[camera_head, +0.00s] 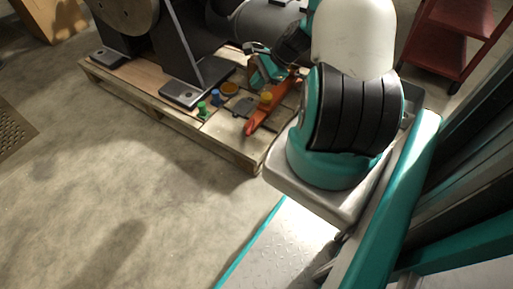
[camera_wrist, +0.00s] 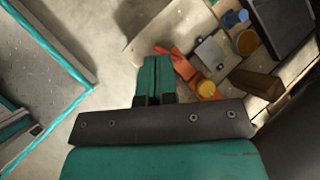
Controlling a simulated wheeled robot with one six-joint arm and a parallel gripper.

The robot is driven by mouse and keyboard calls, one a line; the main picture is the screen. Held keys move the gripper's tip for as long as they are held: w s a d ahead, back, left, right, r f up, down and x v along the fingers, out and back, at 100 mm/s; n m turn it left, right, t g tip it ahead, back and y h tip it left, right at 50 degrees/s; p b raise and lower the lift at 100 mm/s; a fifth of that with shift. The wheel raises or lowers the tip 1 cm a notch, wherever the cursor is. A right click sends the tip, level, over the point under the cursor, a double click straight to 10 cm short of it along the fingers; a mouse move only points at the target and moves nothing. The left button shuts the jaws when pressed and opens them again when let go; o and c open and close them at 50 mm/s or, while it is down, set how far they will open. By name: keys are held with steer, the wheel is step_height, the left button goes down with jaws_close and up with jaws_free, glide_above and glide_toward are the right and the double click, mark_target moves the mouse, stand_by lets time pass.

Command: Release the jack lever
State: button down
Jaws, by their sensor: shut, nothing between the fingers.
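An orange jack (camera_head: 254,121) with a yellow round cap (camera_head: 266,97) lies near the edge of a wooden pallet. It also shows in the wrist view (camera_wrist: 183,67), where a red lever-like end (camera_wrist: 161,48) points up and left, and the yellow cap (camera_wrist: 206,88) is on its near side. My gripper (camera_wrist: 152,62) is shut and empty, its teal fingers pressed together just left of the jack in the wrist view. Contact with the lever cannot be made out. In the head view my arm hides part of the jack's far end.
The pallet (camera_head: 150,112) bears dark stands (camera_head: 185,92), a green knob (camera_head: 202,108), a blue knob (camera_head: 215,97), an amber disc (camera_head: 229,88) and a grey plate (camera_head: 240,106). A red cart (camera_head: 440,45) stands at the upper right.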

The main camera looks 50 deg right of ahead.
mark_target(250, 127)
steer(key=s+d+f+m+t+h+b, duration=0.1)
steer(key=s+d+f+m+b, duration=0.25)
steer(key=f, duration=0.55)
steer(key=s+d+f+m+t+h+b, duration=0.1)
steer(key=s+d+f+m+b, duration=0.25)
steer(key=f, duration=0.65)
steer(key=shift+m, duration=0.4)
steer(key=b+x, duration=0.1)
steer(key=x, duration=0.2)
steer(key=a+b+x, duration=0.1)
steer(key=b+x, duration=0.1)
steer(key=x, duration=0.1)
steer(key=b+x, duration=0.1)
steer(key=x, duration=0.1)
steer(key=shift+s+a+f, duration=0.1)
steer(key=shift+a+f, duration=0.2)
steer(key=shift+f, duration=0.05)
steer(key=w, duration=0.1)
steer(key=w+a+b, duration=0.1)
steer(key=w+b, duration=0.1)
steer(key=shift+w+a+f, duration=0.1)
steer(key=shift+a+f, duration=0.05)
steer(key=shift+f, duration=0.2)
steer(key=shift+w+a+b, duration=0.2)
steer(key=shift+w+b, duration=0.2)
steer(key=shift+w, duration=0.05)
steer(key=shift+r, duration=0.1)
